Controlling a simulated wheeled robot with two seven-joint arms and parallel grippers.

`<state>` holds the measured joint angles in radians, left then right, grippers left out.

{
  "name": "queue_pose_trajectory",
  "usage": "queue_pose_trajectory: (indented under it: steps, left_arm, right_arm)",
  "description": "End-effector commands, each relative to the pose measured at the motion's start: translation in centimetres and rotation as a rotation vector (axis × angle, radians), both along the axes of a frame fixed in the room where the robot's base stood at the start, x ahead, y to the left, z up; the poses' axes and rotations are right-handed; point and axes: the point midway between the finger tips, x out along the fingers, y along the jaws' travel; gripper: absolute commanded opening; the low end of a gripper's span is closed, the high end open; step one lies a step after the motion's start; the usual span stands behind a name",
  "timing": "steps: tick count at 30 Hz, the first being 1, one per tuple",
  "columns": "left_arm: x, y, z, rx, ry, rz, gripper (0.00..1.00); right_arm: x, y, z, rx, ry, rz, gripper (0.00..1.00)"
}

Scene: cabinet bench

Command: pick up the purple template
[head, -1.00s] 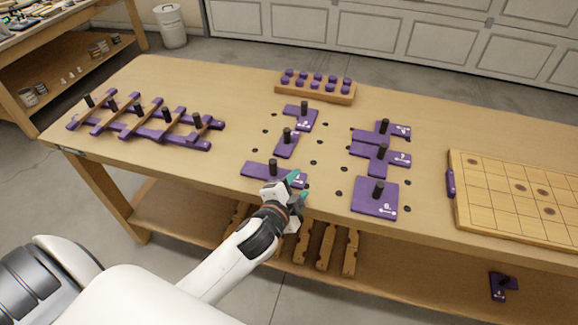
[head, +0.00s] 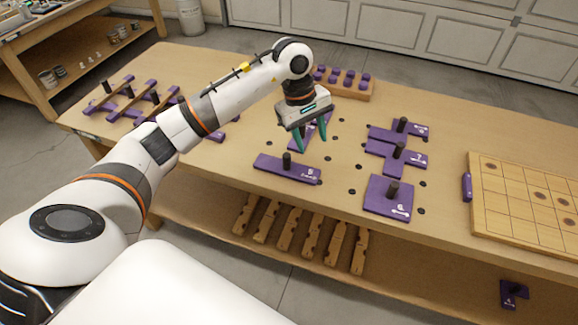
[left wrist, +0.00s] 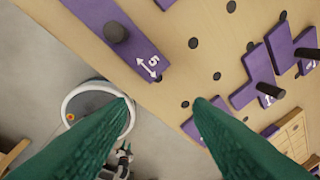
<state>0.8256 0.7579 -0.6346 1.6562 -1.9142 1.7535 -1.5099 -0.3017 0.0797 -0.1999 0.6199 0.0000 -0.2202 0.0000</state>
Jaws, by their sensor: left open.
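Several purple templates with black pegs lie on the bench. The long one marked 5 (head: 307,175) lies near the front edge; it also shows at the upper left of the left wrist view (left wrist: 90,12). A template (head: 322,133) behind it is partly hidden by my left gripper. To the right lie a square template (head: 377,203), one marked 7 (head: 412,160) and another behind it (head: 416,130). My left gripper (head: 313,145) is open and empty, fingers pointing down, above the bench behind the 5 template. Its fingers show in the left wrist view (left wrist: 162,102).
A wooden grid board (head: 525,170) lies at the right. A rack with purple knobs (head: 350,90) stands at the back, partly behind my arm. Notched wooden pieces (head: 313,232) and a purple piece (head: 508,300) are on the lower shelf.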

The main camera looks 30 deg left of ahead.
Motion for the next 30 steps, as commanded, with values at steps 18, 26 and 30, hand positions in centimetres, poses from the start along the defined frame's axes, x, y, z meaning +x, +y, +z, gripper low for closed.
queue_pose_trajectory:
  steps: [18,26,30]
  left_arm:
    - [-0.5,6.1,-4.2,0.243,0.061,-0.025,0.47]
    - [-0.6,6.2,-6.5,0.24,0.064,-0.024,0.47]
    - [-0.6,6.3,-8.7,0.239,0.062,-0.023,0.47]
  right_arm:
    - [0.1,0.0,1.4,0.0,-0.002,0.0,0.36]
    - [0.1,0.0,2.3,-0.001,-0.002,0.0,0.36]
    - [0.2,0.0,2.9,-0.001,-0.002,0.0,0.36]
